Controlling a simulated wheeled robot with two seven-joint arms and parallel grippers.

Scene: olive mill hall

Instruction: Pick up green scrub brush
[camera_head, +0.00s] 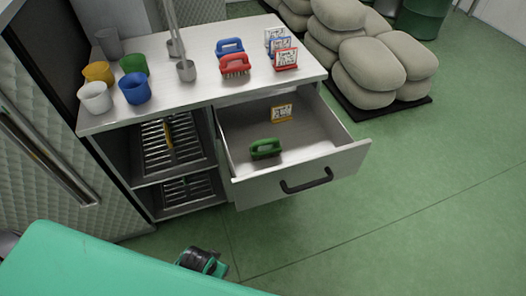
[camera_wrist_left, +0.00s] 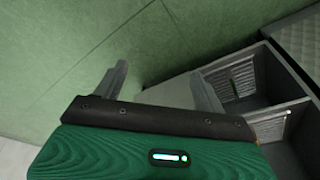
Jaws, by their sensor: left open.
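The green scrub brush (camera_head: 265,148) lies in the open drawer (camera_head: 352,160) of the metal cabinet, near the front wall, with its handle loop upward. My left gripper (camera_wrist_left: 159,72) is open, with nothing between its two fingers in the left wrist view. It points past green floor toward the cabinet's side. In the head view a dark and green part of my left arm shows low in front of the cabinet, well apart from the brush. The brush cannot be made out in the left wrist view. My right gripper is not in view.
On the cabinet top (camera_head: 200,92) stand several cups, a metal ladle (camera_head: 185,70), a blue brush (camera_head: 230,46), a red brush (camera_head: 235,65) and small signs. A yellow-framed sign (camera_head: 282,113) stands in the drawer. Sacks (camera_head: 365,60) lie behind right. Floor right of the drawer is clear.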

